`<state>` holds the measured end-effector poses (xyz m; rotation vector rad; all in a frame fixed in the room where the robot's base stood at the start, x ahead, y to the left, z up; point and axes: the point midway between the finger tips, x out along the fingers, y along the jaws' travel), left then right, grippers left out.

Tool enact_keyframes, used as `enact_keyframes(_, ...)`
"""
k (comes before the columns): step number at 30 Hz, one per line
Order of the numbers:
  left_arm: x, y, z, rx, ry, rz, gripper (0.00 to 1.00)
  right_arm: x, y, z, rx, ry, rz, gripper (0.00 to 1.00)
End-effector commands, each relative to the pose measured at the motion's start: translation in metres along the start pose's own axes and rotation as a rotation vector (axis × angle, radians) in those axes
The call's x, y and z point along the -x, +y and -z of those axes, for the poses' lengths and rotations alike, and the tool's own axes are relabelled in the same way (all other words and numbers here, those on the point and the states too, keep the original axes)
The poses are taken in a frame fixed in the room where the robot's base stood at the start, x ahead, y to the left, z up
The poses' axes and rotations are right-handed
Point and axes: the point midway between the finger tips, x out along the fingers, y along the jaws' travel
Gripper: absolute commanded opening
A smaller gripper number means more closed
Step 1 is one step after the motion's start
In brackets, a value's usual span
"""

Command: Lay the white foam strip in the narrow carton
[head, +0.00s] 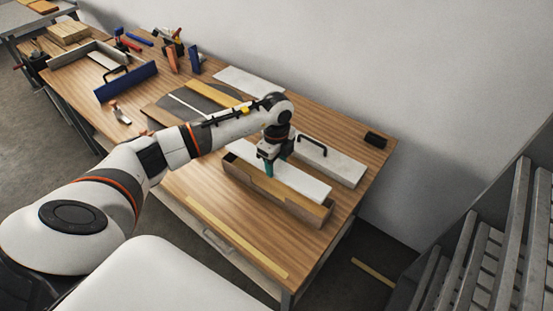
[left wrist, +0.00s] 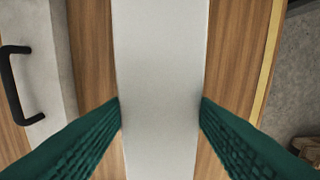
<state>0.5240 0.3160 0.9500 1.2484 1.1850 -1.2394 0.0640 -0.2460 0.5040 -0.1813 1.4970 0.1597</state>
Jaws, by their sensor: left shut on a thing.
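The white foam strip (head: 303,184) is long and flat, and it also fills the middle of the left wrist view (left wrist: 162,60). My left gripper (head: 267,166) is shut on the strip, with green ridged fingers on its two long sides. The narrow carton (head: 318,213) is an open brown box on the right part of the table. The strip lies along the carton's length, over its opening. I cannot tell whether its underside is above the rim or inside. The strip hides most of the carton's inside. My right gripper is not in view.
A pale slab (head: 345,170) with a black handle lies just behind the carton. A black block (head: 375,139) is near the far right corner. A yellow strip (head: 235,236) runs along the front edge. Tools and a blue-sided tray (head: 128,83) are at the left.

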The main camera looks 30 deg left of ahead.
Motion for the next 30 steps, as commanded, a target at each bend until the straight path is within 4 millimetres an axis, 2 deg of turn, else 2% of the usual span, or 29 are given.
enact_keyframes(2, 0.001, 0.0, 0.0, 0.001, 0.0, 0.0, 0.3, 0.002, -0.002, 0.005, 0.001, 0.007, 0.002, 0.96)
enact_keyframes(5, -0.004, 0.0, 0.0, 0.001, 0.0, 0.0, 0.3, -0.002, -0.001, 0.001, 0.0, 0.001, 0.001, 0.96)
enact_keyframes(10, -0.015, 0.0, 0.0, 0.001, 0.0, 0.001, 0.3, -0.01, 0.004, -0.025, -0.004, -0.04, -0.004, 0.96)
enact_keyframes(13, -0.024, 0.0, 0.0, 0.001, 0.0, 0.0, 0.3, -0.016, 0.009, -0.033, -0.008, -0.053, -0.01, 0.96)
enact_keyframes(20, -0.038, 0.0, 0.0, 0.001, 0.0, 0.0, 0.3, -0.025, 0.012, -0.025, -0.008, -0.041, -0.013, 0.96)
enact_keyframes(30, -0.038, 0.0, 0.0, 0.001, 0.0, 0.0, 0.3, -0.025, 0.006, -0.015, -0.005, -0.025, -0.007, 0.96)
